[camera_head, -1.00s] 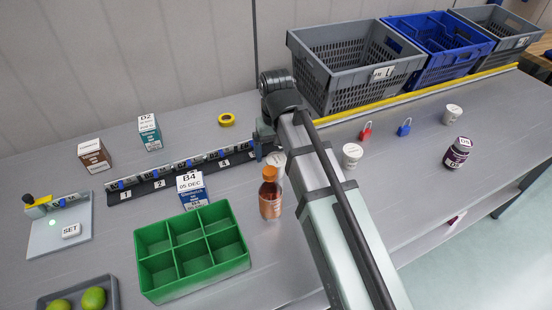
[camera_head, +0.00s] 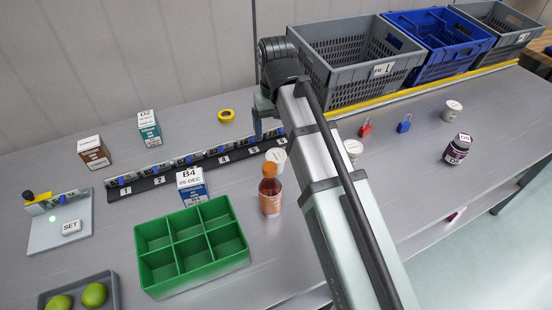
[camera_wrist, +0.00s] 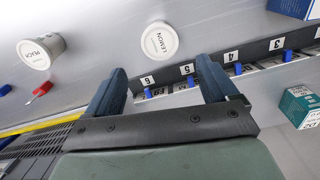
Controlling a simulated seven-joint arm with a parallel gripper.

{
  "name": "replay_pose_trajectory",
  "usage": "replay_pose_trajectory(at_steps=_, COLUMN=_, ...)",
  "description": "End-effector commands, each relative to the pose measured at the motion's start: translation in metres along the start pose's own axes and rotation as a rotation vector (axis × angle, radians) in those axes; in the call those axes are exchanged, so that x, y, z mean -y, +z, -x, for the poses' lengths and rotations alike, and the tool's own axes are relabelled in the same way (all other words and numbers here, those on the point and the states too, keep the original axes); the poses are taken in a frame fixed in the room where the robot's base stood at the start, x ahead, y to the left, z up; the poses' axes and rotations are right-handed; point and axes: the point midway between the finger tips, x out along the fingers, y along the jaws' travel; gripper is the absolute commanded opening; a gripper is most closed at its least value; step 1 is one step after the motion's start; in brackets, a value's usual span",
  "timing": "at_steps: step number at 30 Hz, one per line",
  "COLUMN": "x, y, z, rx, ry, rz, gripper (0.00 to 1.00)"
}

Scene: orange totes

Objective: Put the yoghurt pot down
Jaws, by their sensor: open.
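A white yoghurt pot with a lid reading LEMON (camera_wrist: 160,42) stands just beyond my fingertips in the wrist view. In the head view this pot (camera_head: 276,157) stands on the bench between the numbered black rail and the sauce bottle. My gripper (camera_wrist: 160,66) is open and empty, with its two dark fingers spread and apart from the pot. In the head view my gripper (camera_head: 258,122) is over the right end of the rail, with its fingers partly hidden. A second pot, reading PEACH (camera_wrist: 40,51), stands at the left in the wrist view.
The brown sauce bottle (camera_head: 270,196) is close in front of the lemon pot. The numbered rail (camera_head: 196,166) runs left. A green divided box (camera_head: 192,246) and a B4 carton (camera_head: 192,185) stand nearby. Grey (camera_head: 350,95) and blue crates line the back.

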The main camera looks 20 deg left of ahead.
Motion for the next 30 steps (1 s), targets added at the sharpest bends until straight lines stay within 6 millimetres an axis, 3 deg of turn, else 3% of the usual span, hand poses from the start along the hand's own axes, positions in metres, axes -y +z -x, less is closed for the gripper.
replay_pose_trajectory(at_steps=7, x=-0.007, y=0.003, z=0.005, rx=-0.011, ry=0.000, rz=-0.011, gripper=0.87)
replay_pose_trajectory(at_steps=11, x=-0.012, y=0.023, z=0.011, rx=-0.042, ry=-0.018, rz=-0.004, gripper=0.87)
replay_pose_trajectory(at_steps=24, x=-0.003, y=0.023, z=0.011, rx=-0.112, ry=-0.039, rz=0.449, gripper=0.87)
replay_pose_trajectory(at_steps=30, x=-0.003, y=0.022, z=0.009, rx=-0.117, ry=-0.034, rz=0.543, gripper=0.87)
